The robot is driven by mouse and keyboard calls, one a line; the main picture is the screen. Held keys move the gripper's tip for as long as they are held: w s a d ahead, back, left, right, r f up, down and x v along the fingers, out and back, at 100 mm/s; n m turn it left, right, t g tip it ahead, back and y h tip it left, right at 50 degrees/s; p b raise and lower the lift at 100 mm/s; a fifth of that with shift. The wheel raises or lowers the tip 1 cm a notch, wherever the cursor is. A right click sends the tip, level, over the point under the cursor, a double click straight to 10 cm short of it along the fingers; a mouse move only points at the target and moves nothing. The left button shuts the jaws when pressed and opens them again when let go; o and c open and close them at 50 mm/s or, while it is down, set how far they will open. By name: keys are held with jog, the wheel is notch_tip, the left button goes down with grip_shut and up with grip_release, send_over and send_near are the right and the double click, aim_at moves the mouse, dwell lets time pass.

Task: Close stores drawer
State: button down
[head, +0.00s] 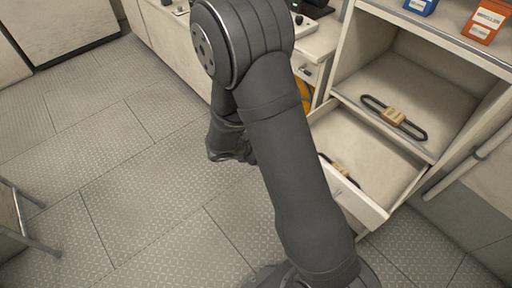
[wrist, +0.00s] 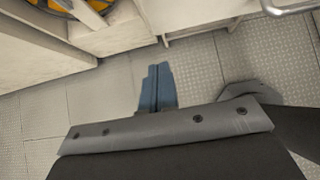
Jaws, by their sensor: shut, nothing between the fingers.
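The stores drawer (head: 378,152) is pulled out of the pale cabinet at the right of the head view. A dark strap with a tan buckle (head: 340,168) lies inside it, partly covered by my arm. The drawer's front panel (head: 359,204) faces down-left, and my arm crosses its left part. My gripper (wrist: 157,68) shows in the wrist view with its blue-grey fingers shut and empty, over the floor and apart from the cabinet. In the head view my wrist is left of the drawer, and the fingertips are hidden.
A shelf (head: 371,84) above the drawer holds another buckled strap (head: 394,116). Blue (head: 421,5) and orange (head: 487,20) boxes stand on top. A yellow coil (wrist: 68,6) sits in a cabinet opening. A metal bar (wrist: 290,10) shows at the wrist view's edge.

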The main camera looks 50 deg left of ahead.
jog(key=w+f, duration=0.3)
jog(key=w, duration=0.4)
dwell(0.3)
jog(key=w, duration=2.5)
jog(key=shift+w, duration=0.65)
jog(key=shift+w+r, duration=0.2)
jog(key=shift+w, duration=0.1)
jog(key=shift+d, duration=0.1)
